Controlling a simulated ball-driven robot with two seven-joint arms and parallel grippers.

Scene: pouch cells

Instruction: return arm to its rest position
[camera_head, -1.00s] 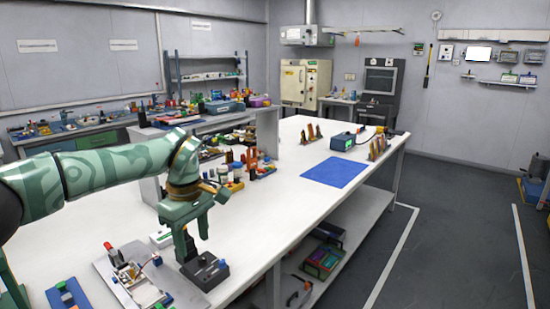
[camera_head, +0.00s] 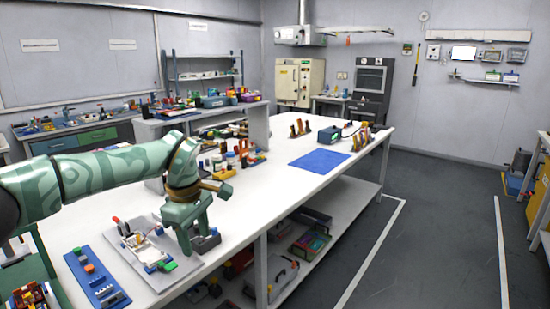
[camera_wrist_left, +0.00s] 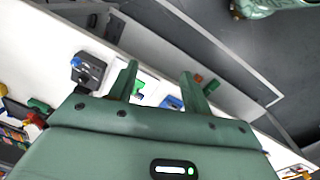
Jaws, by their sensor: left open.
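My left arm comes in from the left in the head view, green and patterned, stretched out over the white table (camera_head: 262,195). My left gripper (camera_head: 196,238) points down near the table's front edge, empty. Its two green fingers stand apart in the left wrist view (camera_wrist_left: 158,72), with nothing between them but the table and small parts beyond. A dark block (camera_head: 208,241) is partly hidden behind the fingers; a dark block with a blue knob shows left of the fingers in the wrist view (camera_wrist_left: 88,70).
A grey plate (camera_head: 182,268) with a small fixture lies left of the gripper. A blue strip with coloured parts (camera_head: 95,278) lies further left. A raised shelf (camera_head: 258,125) with bottles stands behind. The blue mat (camera_head: 320,161) is bare, with clear tabletop in front of it.

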